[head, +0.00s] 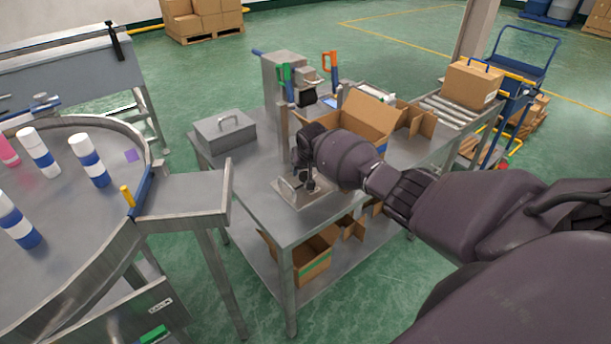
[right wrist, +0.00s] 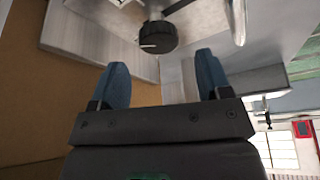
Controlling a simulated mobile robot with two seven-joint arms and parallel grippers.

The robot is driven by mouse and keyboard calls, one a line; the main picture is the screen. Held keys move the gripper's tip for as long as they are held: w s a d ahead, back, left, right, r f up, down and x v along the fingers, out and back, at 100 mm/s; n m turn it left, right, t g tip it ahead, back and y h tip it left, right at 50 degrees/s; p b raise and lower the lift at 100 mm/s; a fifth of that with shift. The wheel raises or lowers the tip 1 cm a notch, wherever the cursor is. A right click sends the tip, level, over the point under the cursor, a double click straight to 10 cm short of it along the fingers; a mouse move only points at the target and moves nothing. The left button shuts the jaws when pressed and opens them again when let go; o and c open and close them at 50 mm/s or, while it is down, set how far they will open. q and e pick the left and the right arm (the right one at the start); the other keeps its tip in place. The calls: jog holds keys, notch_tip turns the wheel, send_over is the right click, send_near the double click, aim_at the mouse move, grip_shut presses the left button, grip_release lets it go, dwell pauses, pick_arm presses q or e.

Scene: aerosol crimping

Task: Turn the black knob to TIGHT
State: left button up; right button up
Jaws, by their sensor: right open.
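The black knob (right wrist: 158,37) shows at the top middle of the right wrist view. It is round with a ribbed edge and a pale mark line on its face. My right gripper (right wrist: 165,80) is open, with its two blue fingertips apart. The knob lies ahead of the gap between the fingers and is not between them. In the head view my right gripper (head: 302,160) is over the steel table beside the crimping machine (head: 283,80), and its fingers are mostly hidden. No TIGHT lettering can be read. My left gripper is not in view.
The steel table (head: 255,212) carries a lidded metal box (head: 224,131) at left and an open cardboard box (head: 372,118) behind my right arm. A round table (head: 75,215) with striped cans stands at left.

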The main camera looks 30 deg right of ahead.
aim_at(305, 175)
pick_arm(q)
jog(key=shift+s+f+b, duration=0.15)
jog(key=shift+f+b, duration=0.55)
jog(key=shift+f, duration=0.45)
pick_arm(e)
jog(key=shift+x, duration=1.9)
jog(key=shift+s, duration=0.1)
jog(key=shift+c, duration=0.5)
jog(key=c, duration=0.8)
